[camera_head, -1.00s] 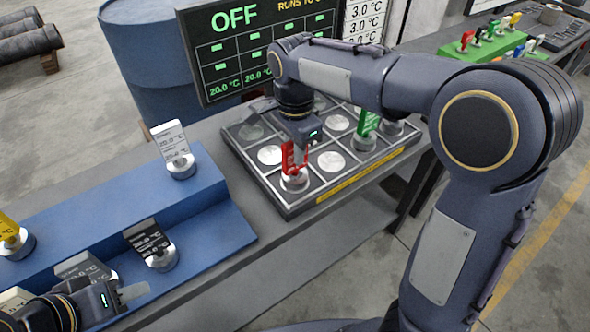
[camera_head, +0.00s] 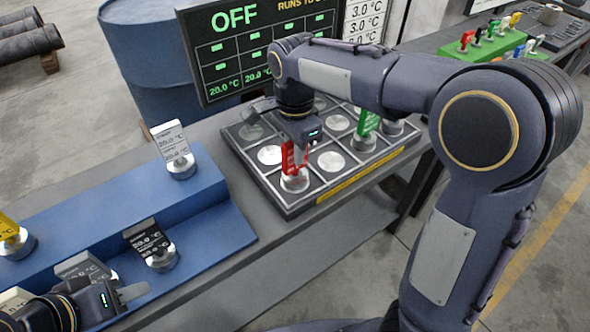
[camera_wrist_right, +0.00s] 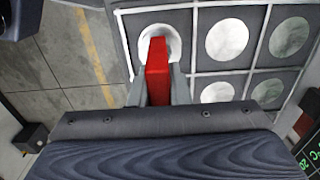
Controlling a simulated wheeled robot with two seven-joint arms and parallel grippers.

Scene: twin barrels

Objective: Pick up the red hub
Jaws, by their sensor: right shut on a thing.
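The red hub (camera_head: 288,158) stands upright at the near left cell of the dark gridded tray (camera_head: 292,209), above a round silver disc. It also shows in the right wrist view (camera_wrist_right: 157,72), between the fingers. My right gripper (camera_head: 294,160) comes down from above and is shut on the red hub. In the wrist view the right gripper's fingers (camera_wrist_right: 158,88) touch both sides of it. My left gripper (camera_head: 130,292) is at the lower left, near the blue stepped rack (camera_head: 212,228); whether its fingers are apart is unclear.
A green-tagged hub (camera_head: 366,128) stands on the tray to the right. White-tagged (camera_head: 174,150), black-tagged (camera_head: 150,243) and yellow-tagged (camera_head: 10,235) hubs stand on the blue rack. A display reading OFF (camera_head: 258,50) and a blue barrel (camera_head: 150,60) are behind.

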